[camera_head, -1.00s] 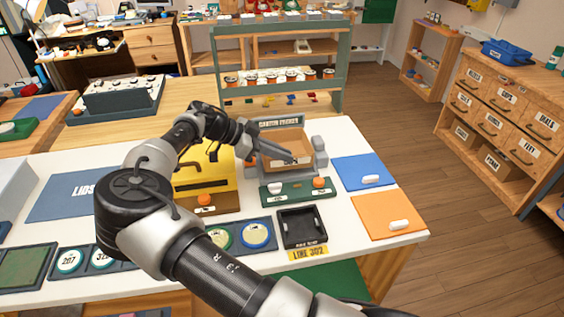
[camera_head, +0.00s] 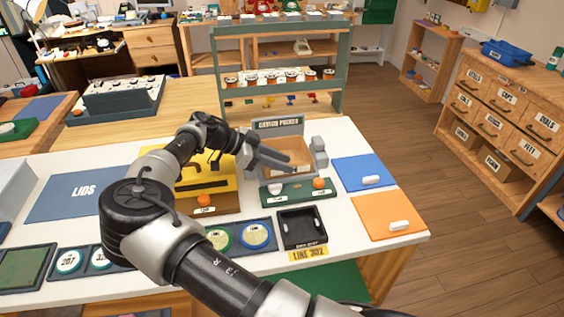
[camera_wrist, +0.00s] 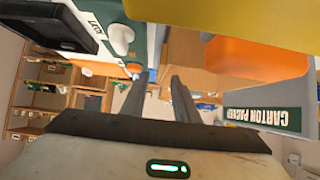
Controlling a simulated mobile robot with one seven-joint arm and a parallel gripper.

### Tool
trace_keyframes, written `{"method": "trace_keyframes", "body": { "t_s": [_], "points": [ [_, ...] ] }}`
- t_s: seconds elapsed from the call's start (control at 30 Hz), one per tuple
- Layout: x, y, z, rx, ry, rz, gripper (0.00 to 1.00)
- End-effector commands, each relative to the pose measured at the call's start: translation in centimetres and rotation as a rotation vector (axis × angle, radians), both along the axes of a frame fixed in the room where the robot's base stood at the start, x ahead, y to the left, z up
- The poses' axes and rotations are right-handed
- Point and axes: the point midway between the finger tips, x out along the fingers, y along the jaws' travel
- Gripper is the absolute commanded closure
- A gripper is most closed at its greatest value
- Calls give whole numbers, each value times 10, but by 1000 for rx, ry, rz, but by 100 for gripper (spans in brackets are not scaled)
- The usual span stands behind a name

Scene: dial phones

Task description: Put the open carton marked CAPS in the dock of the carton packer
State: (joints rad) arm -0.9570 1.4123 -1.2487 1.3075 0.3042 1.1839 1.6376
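The carton packer (camera_head: 277,123) stands at the back of the white table, and its upside-down sign (camera_wrist: 262,118) shows in the wrist view. An open brown carton (camera_head: 299,150) sits at the packer between grey blocks. My fingers partly cover its front, and I cannot read its label or tell how fully it is seated. My gripper (camera_head: 288,165) is in front of the carton at the left. In the wrist view the two fingers (camera_wrist: 158,80) are apart with nothing held between them. I cannot tell whether a finger touches the carton.
A yellow box (camera_head: 215,172) is left of the packer, partly behind my arm. A green panel with an orange knob (camera_head: 318,183) is in front of it. A blue mat (camera_head: 362,173), an orange mat (camera_head: 388,214) and a black tray (camera_head: 301,229) lie nearby. A labelled drawer cabinet (camera_head: 500,115) stands right.

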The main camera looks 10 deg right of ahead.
Motion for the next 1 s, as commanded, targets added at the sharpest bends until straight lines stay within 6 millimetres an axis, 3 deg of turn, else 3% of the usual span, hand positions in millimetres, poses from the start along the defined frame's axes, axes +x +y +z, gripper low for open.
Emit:
{"method": "trace_keyframes", "body": {
  "t_s": [0.4,0.67,0.77,0.83,1.0],
  "points": [
    [1,67,45,3,-2,5,72],
    [0,94,64,2,0,2,72],
    [-1,89,71,29,16,-9,72],
    [-5,73,77,84,50,-23,72],
    [-31,17,95,342,189,-18,72]
  ]
}}
